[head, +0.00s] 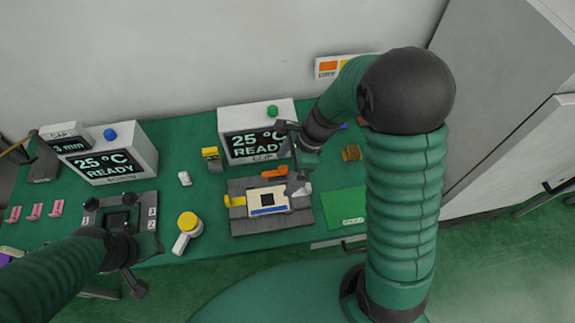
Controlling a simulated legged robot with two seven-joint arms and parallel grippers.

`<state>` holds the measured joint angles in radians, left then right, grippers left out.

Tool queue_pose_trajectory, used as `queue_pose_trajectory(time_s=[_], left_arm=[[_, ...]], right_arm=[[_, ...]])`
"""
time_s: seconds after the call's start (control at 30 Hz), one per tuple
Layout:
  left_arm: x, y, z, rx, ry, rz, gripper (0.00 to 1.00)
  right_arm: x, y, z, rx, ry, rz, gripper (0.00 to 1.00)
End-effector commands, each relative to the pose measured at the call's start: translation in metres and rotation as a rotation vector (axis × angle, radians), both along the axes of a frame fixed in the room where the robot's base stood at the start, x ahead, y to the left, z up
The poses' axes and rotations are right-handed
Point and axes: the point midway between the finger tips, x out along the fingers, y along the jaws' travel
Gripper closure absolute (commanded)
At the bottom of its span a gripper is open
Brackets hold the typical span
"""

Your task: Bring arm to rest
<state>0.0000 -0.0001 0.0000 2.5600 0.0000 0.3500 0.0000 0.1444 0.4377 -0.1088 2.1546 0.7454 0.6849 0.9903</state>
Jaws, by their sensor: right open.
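My right arm rises large at the right of the head view and bends over the table. Its gripper (292,158) is open with dark fingers spread apart, above the far right part of the grey fixture (244,222). No object shows between the fingers. The fixture bears a white plate with a dark square (268,200), a yellow lever (235,201) and an orange lever (274,173). My left arm comes in from the lower left. Its gripper (138,268) is near the table's front edge, and its jaw opening is unclear.
Two display boxes, a left one (112,152) and a middle one (257,117), stand behind. A yellow-topped white item (187,232), a small white cylinder (184,178), a yellow block (212,158) and a green sheet (343,206) lie around. A grey cabinet (505,80) stands at the right.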

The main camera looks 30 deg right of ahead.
Motion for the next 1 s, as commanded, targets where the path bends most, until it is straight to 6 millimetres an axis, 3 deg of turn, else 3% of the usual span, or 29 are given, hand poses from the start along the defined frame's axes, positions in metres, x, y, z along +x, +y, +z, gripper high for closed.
queue_pose_trajectory(time_s=[0.2,0.27,0.37,0.5,0.63,0.73,1.0], left_arm=[[0.0,0.0,0.001,0.0,0.0,0.0,0.64],[0.0,0.0,0.001,0.0,0.0,0.0,0.64],[0.0,0.0,0.001,0.0,0.0,0.0,0.64],[0.0,0.0,0.001,0.0,0.0,0.0,0.64],[0.0,0.0,0.001,0.0,0.0,0.0,0.64],[0.0,0.0,0.0,0.0,0.0,0.0,0.64],[0.0,0.0,0.001,0.0,0.0,0.0,0.64]], right_arm=[[-0.002,-0.003,0.007,-0.004,-0.002,0.01,0.0],[-0.008,-0.002,0.009,-0.033,-0.026,0.088,0.0],[-0.033,-0.001,0.016,-0.17,-0.134,0.466,0.0],[-0.067,-0.005,0.029,-0.415,-0.329,1.22,0.0],[-0.079,-0.006,0.037,-0.553,-0.428,1.685,0.0],[-0.08,-0.006,0.038,-0.58,-0.445,1.791,0.0],[-0.08,-0.006,0.038,-0.577,-0.443,1.787,0.0]])
